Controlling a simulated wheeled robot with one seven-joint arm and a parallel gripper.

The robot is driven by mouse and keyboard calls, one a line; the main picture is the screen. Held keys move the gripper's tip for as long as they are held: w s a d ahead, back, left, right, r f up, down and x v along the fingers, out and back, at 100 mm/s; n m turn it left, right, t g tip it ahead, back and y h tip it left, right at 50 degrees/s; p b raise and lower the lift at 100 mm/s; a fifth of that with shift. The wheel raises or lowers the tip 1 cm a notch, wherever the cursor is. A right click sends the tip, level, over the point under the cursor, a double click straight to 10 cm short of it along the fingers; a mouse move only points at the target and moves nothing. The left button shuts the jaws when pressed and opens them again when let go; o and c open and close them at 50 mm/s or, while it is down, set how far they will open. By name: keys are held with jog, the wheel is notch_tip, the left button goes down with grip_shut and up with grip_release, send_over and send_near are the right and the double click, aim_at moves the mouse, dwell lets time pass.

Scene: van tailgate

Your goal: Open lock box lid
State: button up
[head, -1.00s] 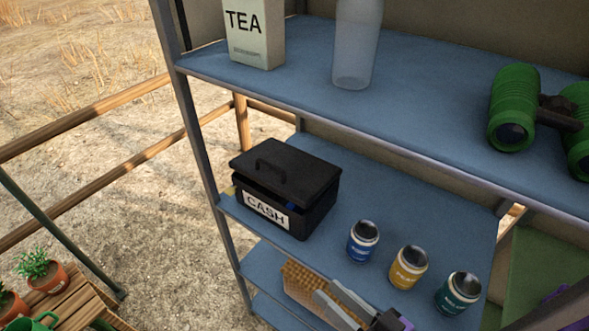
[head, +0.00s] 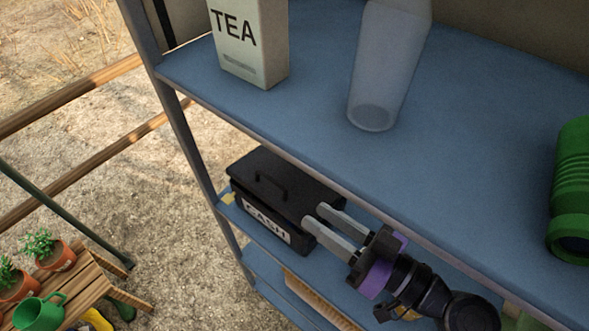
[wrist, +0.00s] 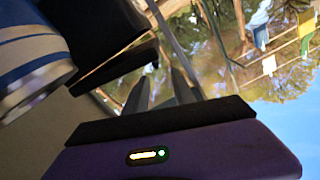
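The black lock box (head: 290,226) with a white CASH label stands on the middle blue shelf in the head view. Its lid (head: 262,167), with a black handle (head: 271,182) on top, sits slightly raised, with a narrow dark gap at the front. My gripper (head: 313,214) is at the box's right front corner, fingers apart and empty. Whether they touch the box cannot be told. In the wrist view, which looks upside down, the fingers (wrist: 159,92) are spread near the lid's edge (wrist: 118,76), and the dark box body (wrist: 95,28) is above it.
A shelf post (head: 185,130) stands left of the box.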

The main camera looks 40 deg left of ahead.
aim_at(286, 190)
jog(key=a, duration=0.2)
jog(key=w+a+p, duration=0.1)
jog(key=a, duration=0.2)
jog(key=a+p, duration=0.1)
jog(key=a, duration=0.2)
jog(key=shift+w+a, duration=0.1)
jog(key=shift+w, duration=0.2)
jog(key=shift+c, duration=0.2)
grip_shut()
jog(key=shift+s, duration=0.1)
dwell(0.9)
